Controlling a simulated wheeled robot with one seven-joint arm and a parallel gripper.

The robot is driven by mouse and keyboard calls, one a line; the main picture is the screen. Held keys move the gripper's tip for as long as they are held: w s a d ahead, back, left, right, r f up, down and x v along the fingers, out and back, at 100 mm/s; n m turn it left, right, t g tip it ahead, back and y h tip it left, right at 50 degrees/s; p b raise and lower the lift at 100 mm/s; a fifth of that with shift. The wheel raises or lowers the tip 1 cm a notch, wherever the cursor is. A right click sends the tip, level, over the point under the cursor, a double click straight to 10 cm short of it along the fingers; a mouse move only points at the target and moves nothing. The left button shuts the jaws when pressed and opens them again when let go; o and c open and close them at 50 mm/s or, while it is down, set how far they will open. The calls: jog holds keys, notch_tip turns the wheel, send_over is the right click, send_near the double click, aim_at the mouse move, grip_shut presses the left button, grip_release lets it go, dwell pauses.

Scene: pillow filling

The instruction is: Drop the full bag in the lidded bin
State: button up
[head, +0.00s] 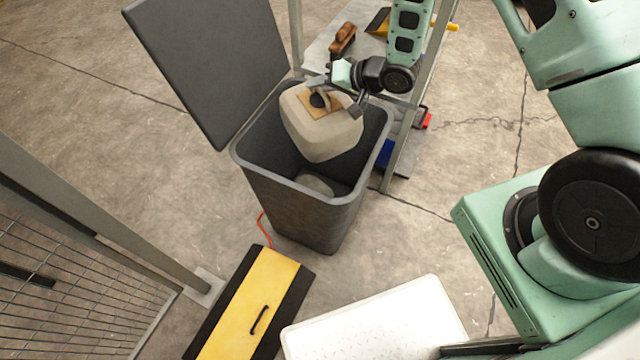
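The full bag (322,137) is a bulging beige bag with a tan card collar (310,106) around a dark round opening. It is over the mouth of the dark grey bin (300,204), its lower part within the rim outline. The bin's flat square lid (207,68) stands open, tilted back at the left. My gripper (338,97) is at the top right of the bag, close to the collar. Its fingers are small and partly hidden, so I cannot tell whether they grip the bag. A rounded greyish thing (315,184) lies inside the bin, below the bag.
A metal-framed cart (402,150) with a brown brush (343,38) on its shelf stands close behind the bin. A wire mesh fence (75,285) is at left. Concrete floor is clear at far left.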

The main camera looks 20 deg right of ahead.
jog(key=shift+o, duration=0.6)
jog(key=shift+s, duration=0.1)
jog(key=p+v, duration=0.1)
jog(key=v, duration=1.6)
jog(key=shift+r, duration=0.2)
